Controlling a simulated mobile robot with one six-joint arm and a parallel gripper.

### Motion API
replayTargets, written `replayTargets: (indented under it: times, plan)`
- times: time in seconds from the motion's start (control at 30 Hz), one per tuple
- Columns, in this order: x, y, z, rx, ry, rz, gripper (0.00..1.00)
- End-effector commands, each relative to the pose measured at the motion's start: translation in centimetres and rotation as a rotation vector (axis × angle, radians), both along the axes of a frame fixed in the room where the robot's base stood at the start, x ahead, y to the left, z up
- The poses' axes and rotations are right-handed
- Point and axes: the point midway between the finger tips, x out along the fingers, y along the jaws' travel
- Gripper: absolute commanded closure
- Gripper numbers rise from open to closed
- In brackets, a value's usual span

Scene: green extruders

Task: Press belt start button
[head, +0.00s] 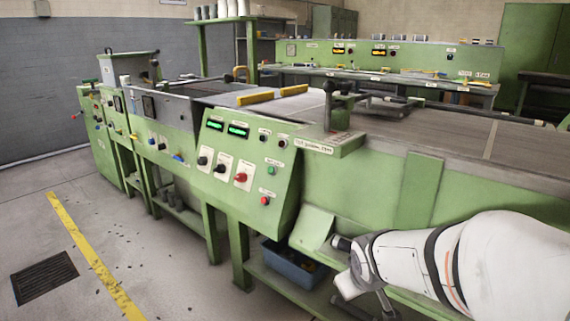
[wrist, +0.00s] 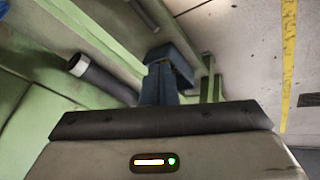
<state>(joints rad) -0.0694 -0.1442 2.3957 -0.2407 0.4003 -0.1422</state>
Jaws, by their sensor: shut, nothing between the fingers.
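The sloped green control panel (head: 245,165) stands at the middle of the head view. It carries a green button (head: 271,170), a red button (head: 265,201) below it, two black knobs (head: 203,160), a red knob (head: 241,177) and two lit green displays (head: 239,130). The button labels are too small to read. My gripper (wrist: 159,72) shows in the wrist view as a narrow dark shape above its body, shut and empty. In the head view my arm is at the lower right, to the right of and below the panel, apart from the buttons. The buttons do not show clearly in the wrist view.
A blue bin (head: 291,263) sits on a low shelf below the panel. The conveyor belt (head: 460,130) runs along the top at right. Green machine legs (head: 240,255) stand under the panel. The floor (head: 170,270) at left is open, with a yellow line (head: 90,255) and a drain grate (head: 44,277).

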Motion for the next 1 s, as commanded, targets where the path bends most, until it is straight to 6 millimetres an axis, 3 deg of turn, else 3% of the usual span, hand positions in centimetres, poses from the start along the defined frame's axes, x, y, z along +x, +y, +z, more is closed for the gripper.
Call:
replayTargets:
  times: [0.03, 0.2, 0.3, 0.4, 0.63, 0.77, 1.0]
  plan:
    - [3.2, 0.5, 2.1, -0.04, -0.081, 0.095, 1.0]
    - [12.4, 3.9, 6.7, -0.17, -0.394, 0.435, 1.0]
    - [16.4, 6.9, 9.2, -0.238, -0.581, 0.625, 1.0]
    - [18.9, 10.2, 11.3, -0.277, -0.755, 0.801, 1.0]
    - [20.5, 15.5, 14.1, -0.312, -1.041, 1.048, 1.0]
    - [20.5, 16.5, 14.5, -0.316, -1.107, 1.094, 1.0]
    - [20.5, 16.6, 14.6, -0.319, -1.12, 1.1, 1.0]
